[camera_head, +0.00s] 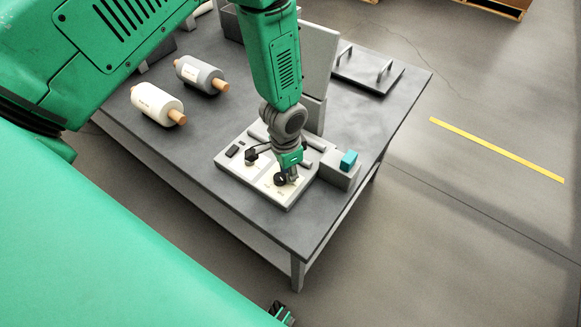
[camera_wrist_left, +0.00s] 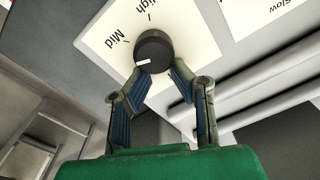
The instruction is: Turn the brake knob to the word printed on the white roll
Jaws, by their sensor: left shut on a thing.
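The white roll (camera_head: 157,103) with wooden ends lies on the table at the left in the head view. Its print is too small to read. My left gripper (camera_head: 287,178) reaches down to the control panel (camera_head: 240,172). In the left wrist view, its fingers are shut on a round black knob (camera_wrist_left: 153,50). The knob sits on a white label plate (camera_wrist_left: 105,40) printed "Mid" and "High"; other words on it are hidden. The knob's white pointer line points left and slightly down, below "Mid". My right gripper (camera_head: 281,313) is only partly in view at the bottom edge.
A grey roll (camera_head: 201,75) lies behind the white one. A grey box (camera_head: 340,172) with a teal button (camera_head: 349,160) stands right of the panel. A dark plate with handles (camera_head: 368,70) lies at the back right.

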